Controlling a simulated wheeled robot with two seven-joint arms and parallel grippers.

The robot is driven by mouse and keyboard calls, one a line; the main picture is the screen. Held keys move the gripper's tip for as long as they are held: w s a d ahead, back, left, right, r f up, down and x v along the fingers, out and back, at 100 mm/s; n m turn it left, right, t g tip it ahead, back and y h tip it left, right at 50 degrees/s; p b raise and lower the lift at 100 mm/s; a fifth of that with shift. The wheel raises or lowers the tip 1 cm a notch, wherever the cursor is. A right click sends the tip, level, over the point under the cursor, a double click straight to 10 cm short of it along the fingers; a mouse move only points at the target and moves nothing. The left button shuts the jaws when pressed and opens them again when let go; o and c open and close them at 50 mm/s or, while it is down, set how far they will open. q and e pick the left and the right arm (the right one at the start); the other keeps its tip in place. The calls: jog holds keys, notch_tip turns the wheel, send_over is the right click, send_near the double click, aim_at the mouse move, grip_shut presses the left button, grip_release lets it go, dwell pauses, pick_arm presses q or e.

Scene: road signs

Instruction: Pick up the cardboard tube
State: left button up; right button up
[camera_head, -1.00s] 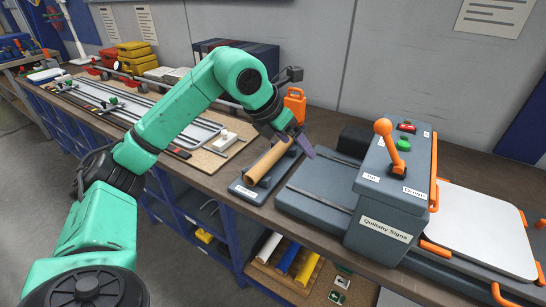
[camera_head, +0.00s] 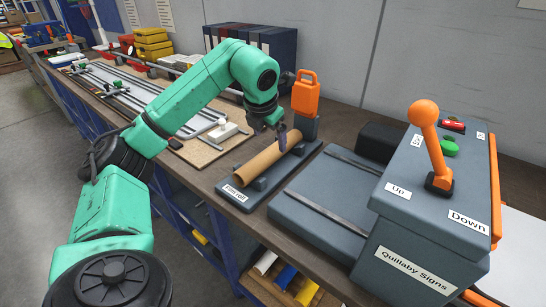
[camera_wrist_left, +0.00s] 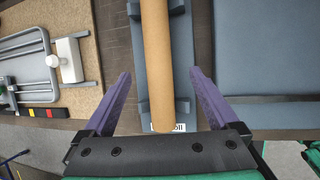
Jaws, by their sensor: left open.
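The brown cardboard tube (camera_head: 268,159) lies in the cradles of a dark grey stand (camera_head: 238,195) with a white label, on the workbench. In the left wrist view the tube (camera_wrist_left: 156,50) runs lengthwise up the middle of the picture. My left gripper (camera_head: 284,137) is at the far part of the tube in the head view. In the left wrist view its purple fingers (camera_wrist_left: 160,75) are open, one to each side of the tube, with a visible gap on both sides. My right gripper is not in view.
A grey machine with an orange lever (camera_head: 428,140) stands right of the tube. An orange-handled object (camera_head: 305,94) stands behind the stand. A corkboard with metal frames (camera_head: 150,105) lies to the left. Rolls sit on a shelf below (camera_head: 286,278).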

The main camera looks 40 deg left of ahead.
aim_at(271, 150)
pick_arm(q)
jog(key=p+x, duration=0.1)
jog(key=x, duration=0.8)
jog(key=shift+a, duration=0.2)
grip_shut()
jog(key=shift+r, duration=0.15)
